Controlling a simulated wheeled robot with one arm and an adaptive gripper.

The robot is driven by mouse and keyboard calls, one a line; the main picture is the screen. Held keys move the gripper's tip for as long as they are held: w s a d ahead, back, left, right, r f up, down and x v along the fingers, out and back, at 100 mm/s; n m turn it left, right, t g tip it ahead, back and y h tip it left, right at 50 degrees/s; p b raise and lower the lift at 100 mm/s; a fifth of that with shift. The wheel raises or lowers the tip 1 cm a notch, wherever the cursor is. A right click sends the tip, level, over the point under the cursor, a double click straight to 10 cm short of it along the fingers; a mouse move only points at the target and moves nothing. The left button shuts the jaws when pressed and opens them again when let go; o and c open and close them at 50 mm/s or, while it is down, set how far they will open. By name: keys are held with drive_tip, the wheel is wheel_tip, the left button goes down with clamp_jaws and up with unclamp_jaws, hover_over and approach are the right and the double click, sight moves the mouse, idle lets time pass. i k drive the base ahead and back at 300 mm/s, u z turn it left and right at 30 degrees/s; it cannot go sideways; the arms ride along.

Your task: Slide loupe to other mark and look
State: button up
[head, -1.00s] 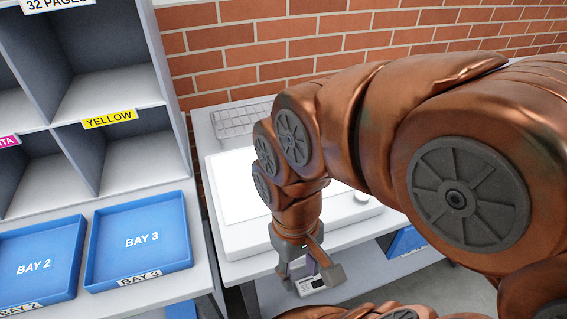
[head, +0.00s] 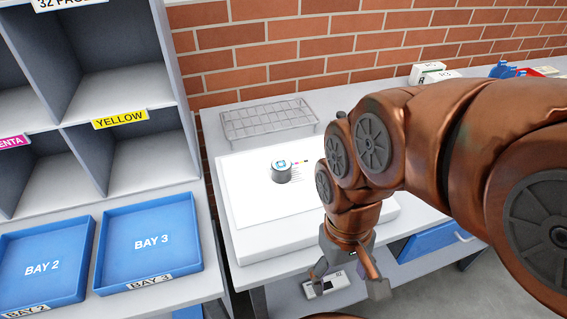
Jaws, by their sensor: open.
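The loupe (head: 281,172), a small dark cylinder with a blue-ringed top, stands upright on the white printed sheet (head: 245,190). The sheet lies on a white light table (head: 285,240). Small coloured and dark marks (head: 299,163) show just right of the loupe; any mark farther right is hidden by my arm. My gripper (head: 347,290) is open and empty, pointing down in front of the light table, nearer the camera and to the right of the loupe, not touching it.
A wire rack (head: 268,120) stands behind the light table against the brick wall. A small white labelled object (head: 326,285) shows beneath my gripper. Blue trays (head: 145,243) and a pigeonhole shelf (head: 120,75) stand at left. A blue bin (head: 440,238) is at right.

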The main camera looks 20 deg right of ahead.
sight(281, 167)
drive_tip(key=k, duration=0.5)
drive_tip(key=z, duration=0.75)
drive_tip(key=i, duration=0.75)
drive_tip(key=u, duration=2.6)
